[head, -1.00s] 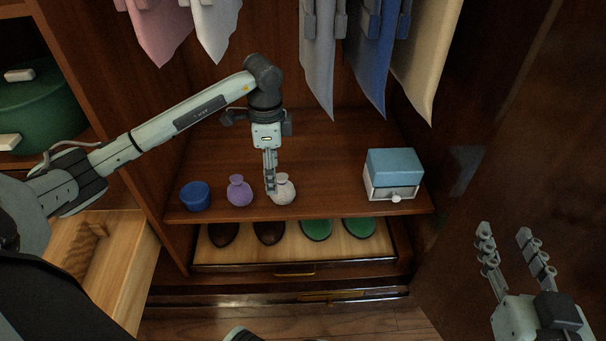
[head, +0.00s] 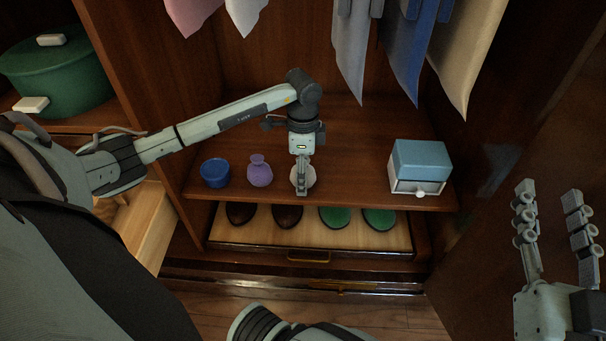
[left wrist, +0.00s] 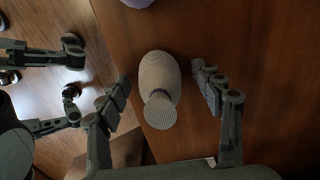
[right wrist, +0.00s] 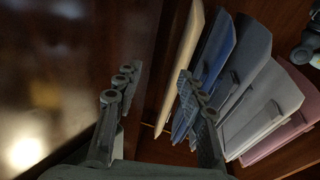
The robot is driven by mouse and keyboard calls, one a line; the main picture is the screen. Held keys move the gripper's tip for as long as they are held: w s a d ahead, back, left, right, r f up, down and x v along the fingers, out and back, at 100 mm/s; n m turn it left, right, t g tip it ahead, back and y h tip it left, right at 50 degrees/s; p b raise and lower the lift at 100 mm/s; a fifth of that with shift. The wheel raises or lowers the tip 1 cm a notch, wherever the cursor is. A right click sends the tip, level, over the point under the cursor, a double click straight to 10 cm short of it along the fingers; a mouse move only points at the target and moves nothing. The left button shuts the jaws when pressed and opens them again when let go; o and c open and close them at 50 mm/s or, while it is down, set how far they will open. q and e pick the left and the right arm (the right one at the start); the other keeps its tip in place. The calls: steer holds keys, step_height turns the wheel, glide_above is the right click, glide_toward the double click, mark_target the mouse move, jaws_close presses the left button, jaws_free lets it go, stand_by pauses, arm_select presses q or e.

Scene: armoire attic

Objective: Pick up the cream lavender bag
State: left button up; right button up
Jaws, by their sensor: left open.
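The cream lavender bag (head: 308,177) stands on the wooden shelf, partly hidden behind my left gripper (head: 301,188) in the head view. In the left wrist view the bag (left wrist: 159,82) lies between the two spread fingers of my left gripper (left wrist: 164,92), its tied neck toward the palm. A gap shows on the right side; the left finger is close to the bag. My right gripper (head: 556,225) is open and empty at the far right. In the right wrist view its fingers (right wrist: 158,95) are apart, with hanging clothes beyond.
A purple bag (head: 260,172) and a blue bowl (head: 215,174) stand left of the cream bag. A blue-lidded white box (head: 420,166) stands right. Below is a shoe tray (head: 310,238). Clothes (head: 407,50) hang above. The shelf between bag and box is clear.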

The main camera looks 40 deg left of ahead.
arm_select(q)
steer(key=shift+c, duration=0.5)
steer(key=c, duration=1.1)
